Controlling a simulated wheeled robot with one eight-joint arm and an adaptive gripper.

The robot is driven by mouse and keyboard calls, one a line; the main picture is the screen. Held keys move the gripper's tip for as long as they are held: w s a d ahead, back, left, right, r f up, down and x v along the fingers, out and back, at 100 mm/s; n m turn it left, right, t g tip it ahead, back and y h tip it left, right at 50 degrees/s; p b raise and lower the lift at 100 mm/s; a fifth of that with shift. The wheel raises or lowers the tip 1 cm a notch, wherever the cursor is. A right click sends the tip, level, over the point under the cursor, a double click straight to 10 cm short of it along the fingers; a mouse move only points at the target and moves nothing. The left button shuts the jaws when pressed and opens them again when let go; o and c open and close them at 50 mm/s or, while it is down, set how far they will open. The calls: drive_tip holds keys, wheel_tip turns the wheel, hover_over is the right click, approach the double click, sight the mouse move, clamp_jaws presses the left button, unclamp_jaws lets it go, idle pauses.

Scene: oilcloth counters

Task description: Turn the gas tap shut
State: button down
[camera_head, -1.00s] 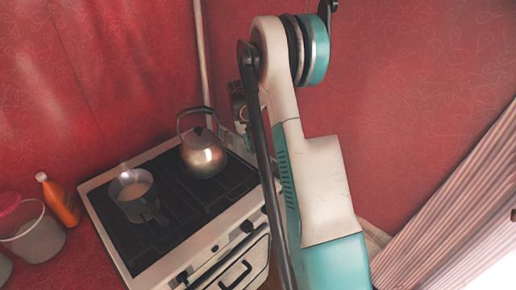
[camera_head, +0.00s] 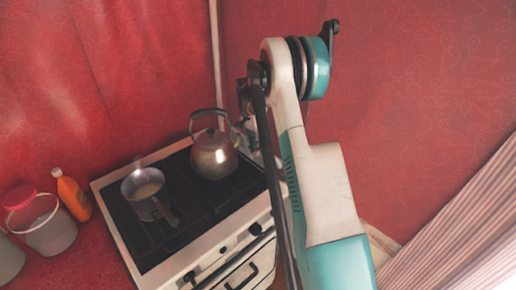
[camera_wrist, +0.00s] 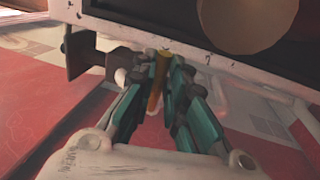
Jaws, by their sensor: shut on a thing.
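The gas tap's yellow lever (camera_wrist: 157,84) shows in the wrist view, narrow and standing between my fingertips. My gripper (camera_wrist: 162,76) has teal and dark fingers and is shut on this lever, beside the stove's pale edge. A short white pipe-like piece (camera_wrist: 121,77) is just left of the lever. The tap's body is mostly hidden by the fingers, so its exact turn is hard to tell. In the head view my arm hides the tap and most of my gripper.
The stove (camera_head: 117,229) carries a metal kettle (camera_head: 213,156) and a saucepan (camera_head: 143,184). An orange bottle (camera_head: 73,196) and a bucket (camera_head: 47,232) stand to its left. A dark bracket-like part (camera_wrist: 83,55) is close left of my fingers. A striped curtain (camera_head: 455,240) hangs at right.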

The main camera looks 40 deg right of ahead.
drive_tip(key=shift+w, duration=0.1)
idle(0.4)
drive_tip(key=c, duration=1.6)
unclamp_jaws()
wheel_tip(320, 180, up, 12)
drive_tip(key=w, duration=0.2)
drive_tip(key=shift+w, duration=0.15)
drive_tip(key=shift+f, duration=0.1)
drive_tip(key=shift+a, duration=0.1)
